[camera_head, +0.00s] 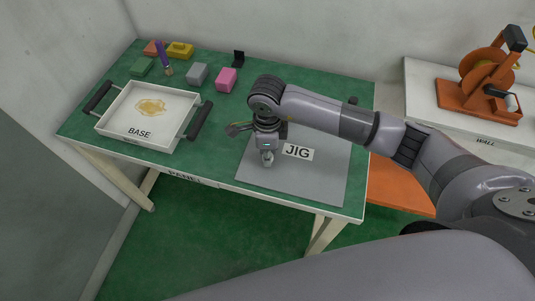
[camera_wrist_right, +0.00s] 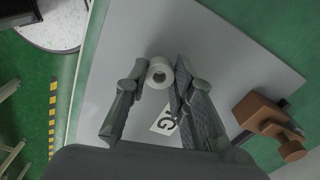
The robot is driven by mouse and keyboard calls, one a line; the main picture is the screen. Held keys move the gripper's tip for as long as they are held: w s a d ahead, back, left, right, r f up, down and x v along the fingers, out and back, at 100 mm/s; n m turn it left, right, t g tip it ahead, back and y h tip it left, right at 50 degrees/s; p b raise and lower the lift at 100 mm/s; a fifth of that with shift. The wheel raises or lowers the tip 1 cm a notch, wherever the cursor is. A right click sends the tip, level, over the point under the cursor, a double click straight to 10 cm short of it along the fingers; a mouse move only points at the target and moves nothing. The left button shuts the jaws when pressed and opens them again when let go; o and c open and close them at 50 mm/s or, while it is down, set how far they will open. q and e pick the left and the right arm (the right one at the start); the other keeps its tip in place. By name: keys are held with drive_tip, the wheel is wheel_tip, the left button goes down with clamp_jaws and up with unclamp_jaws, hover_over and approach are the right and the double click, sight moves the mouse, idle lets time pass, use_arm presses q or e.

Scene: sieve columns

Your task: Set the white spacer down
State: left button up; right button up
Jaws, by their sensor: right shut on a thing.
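The white spacer (camera_wrist_right: 160,73) is a short ring with a dark hole, seen end-on in the right wrist view. It sits between the fingertips of my right gripper (camera_wrist_right: 161,68), which is shut on it. In the head view my right gripper (camera_head: 267,157) points down over the grey JIG mat (camera_head: 300,185), left of the JIG label. The mat also shows in the wrist view (camera_wrist_right: 225,60). The spacer is mostly hidden by the fingers in the head view. I cannot tell whether it touches the mat. My left gripper is not in view.
A white tray labelled BASE (camera_head: 165,135) with dark handles stands at the left of the green table (camera_head: 225,165). Behind it are a pink block (camera_head: 226,80), a grey block (camera_head: 197,74) and other small items. A brown object (camera_wrist_right: 265,117) lies by the mat's edge.

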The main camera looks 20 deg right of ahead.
drive_tip(key=shift+f, duration=0.9)
drive_tip(key=o, duration=0.8)
drive_tip(key=shift+r, duration=0.2)
wheel_tip(320, 180, up, 12)
drive_tip(key=shift+f+b, duration=0.1)
drive_tip(key=shift+b, duration=0.8)
